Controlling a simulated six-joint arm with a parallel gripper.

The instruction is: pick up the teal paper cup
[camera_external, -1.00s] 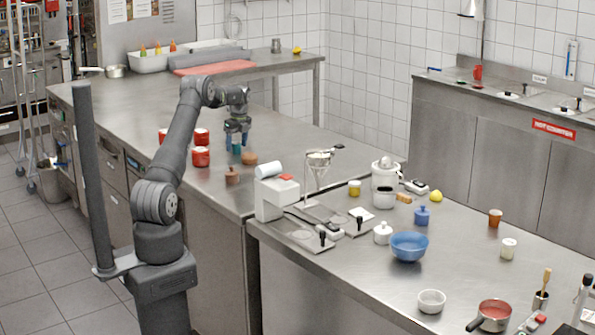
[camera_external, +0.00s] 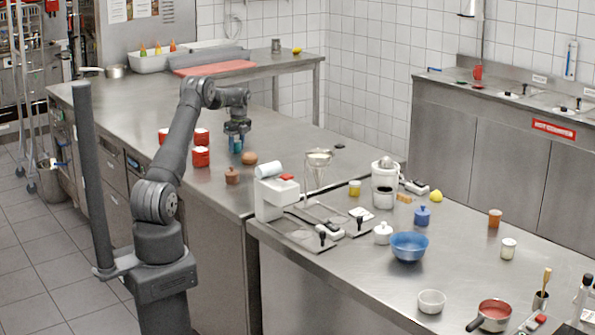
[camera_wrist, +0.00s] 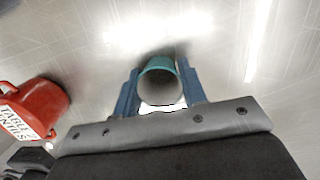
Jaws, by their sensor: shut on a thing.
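The teal paper cup (camera_wrist: 160,65) sits between the two blue fingers of my gripper (camera_wrist: 160,95) in the wrist view, with its open rim and pale inside facing the camera. The fingers touch it on both sides. In the external view my gripper (camera_external: 236,142) is over the steel table, shut on the cup, which is small there and mostly hidden by the fingers. I cannot tell whether the cup's base touches the table.
A red mug (camera_wrist: 40,105) with a white label is left of my gripper. Other red containers (camera_external: 201,157), a brown round object (camera_external: 249,158) and a small brown pot (camera_external: 232,175) stand nearby.

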